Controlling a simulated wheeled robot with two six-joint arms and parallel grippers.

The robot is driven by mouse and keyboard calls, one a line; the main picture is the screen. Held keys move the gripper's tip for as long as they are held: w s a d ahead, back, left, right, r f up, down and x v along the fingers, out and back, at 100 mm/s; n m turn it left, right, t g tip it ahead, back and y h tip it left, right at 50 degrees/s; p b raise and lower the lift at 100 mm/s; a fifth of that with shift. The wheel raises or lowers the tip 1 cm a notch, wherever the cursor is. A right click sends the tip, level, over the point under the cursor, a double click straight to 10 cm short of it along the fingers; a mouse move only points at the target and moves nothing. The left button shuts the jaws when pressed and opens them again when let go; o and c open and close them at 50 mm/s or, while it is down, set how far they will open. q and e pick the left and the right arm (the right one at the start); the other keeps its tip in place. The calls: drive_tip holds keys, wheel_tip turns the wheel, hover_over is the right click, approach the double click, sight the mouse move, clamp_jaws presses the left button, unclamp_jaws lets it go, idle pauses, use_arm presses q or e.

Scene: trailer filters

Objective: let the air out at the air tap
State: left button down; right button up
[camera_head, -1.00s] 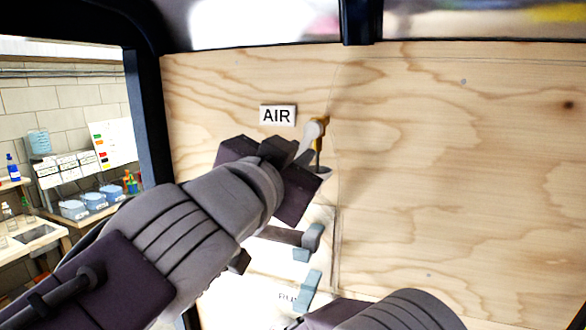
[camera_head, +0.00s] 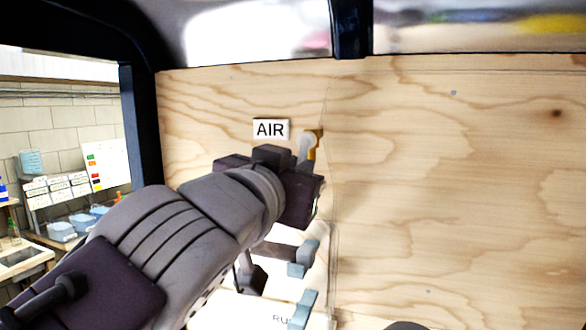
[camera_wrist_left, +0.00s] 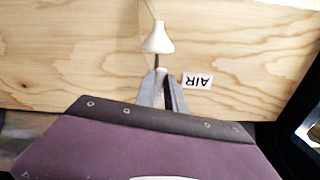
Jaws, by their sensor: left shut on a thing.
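The air tap (camera_head: 317,138) is brass with a pale grey lever (camera_head: 305,145). It sticks out of the plywood wall right of the white AIR label (camera_head: 270,129). My left gripper (camera_head: 302,160) is at the tap, and its body hides the fingertips and the lower tap in the head view. In the left wrist view the two grey fingers (camera_wrist_left: 162,85) are close together at the tap and shut on its lever, which they mostly hide. Past them are a dark stem (camera_wrist_left: 157,61) and a white funnel-shaped piece (camera_wrist_left: 157,38). The AIR label (camera_wrist_left: 197,79) appears upside down there.
The plywood wall (camera_head: 450,190) to the right is clear. A dark frame post (camera_head: 142,140) stands at the left.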

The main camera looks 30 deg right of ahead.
use_arm(q)
drive_tip(key=c, duration=1.6)
unclamp_jaws()
drive_tip(key=shift+f, duration=0.35)
drive_tip(key=shift+o, duration=1)
drive_tip(key=shift+r, duration=0.2)
drive_tip(key=b+v, duration=0.4)
drive_tip(key=v, duration=0.5)
